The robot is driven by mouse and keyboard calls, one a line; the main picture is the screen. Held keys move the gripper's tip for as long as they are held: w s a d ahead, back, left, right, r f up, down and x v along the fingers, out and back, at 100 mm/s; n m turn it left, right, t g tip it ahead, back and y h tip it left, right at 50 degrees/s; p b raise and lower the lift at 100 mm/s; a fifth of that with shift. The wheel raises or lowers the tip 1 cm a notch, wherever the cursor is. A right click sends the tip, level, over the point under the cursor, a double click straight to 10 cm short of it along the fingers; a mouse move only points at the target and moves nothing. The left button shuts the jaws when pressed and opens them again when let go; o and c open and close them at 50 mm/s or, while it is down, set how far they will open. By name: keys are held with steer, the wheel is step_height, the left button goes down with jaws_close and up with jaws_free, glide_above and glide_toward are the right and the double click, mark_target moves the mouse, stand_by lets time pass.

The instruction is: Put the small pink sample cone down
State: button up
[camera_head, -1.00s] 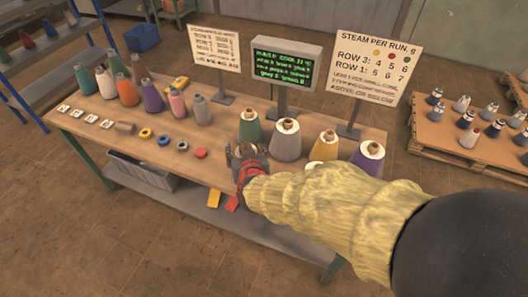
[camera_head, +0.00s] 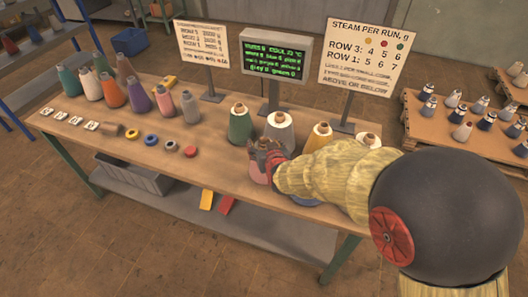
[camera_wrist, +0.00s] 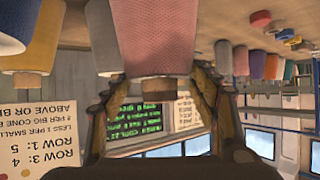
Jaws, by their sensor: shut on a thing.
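A small pink sample cone (camera_head: 258,173) is in my gripper (camera_head: 267,155), at the table's front, before the large grey cone (camera_head: 279,128). In the wrist view, which is upside down, the pink cone (camera_wrist: 160,38) stands between the two fingers (camera_wrist: 160,98), which are closed around its narrow neck end. Its wide base runs out of the top of that picture, so I cannot tell whether it touches the table (camera_head: 215,145).
Large green (camera_head: 240,125) and yellow (camera_head: 319,138) cones stand behind my gripper. Signs and a green-text screen (camera_head: 276,62) stand at the back. Several smaller cones, including another pink one (camera_head: 164,102), stand at left. Small rings and a red disc (camera_head: 191,152) lie nearer.

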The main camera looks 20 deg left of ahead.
steer(key=shift+a+f, duration=0.1)
steer(key=shift+f, duration=1.05)
steer(key=shift+f+b, duration=0.15)
steer(key=shift+b, duration=0.15)
steer(key=o, duration=1.6)
steer(key=shift+o, duration=0.2)
steer(key=p+v, duration=0.3)
steer(key=v, duration=0.9)
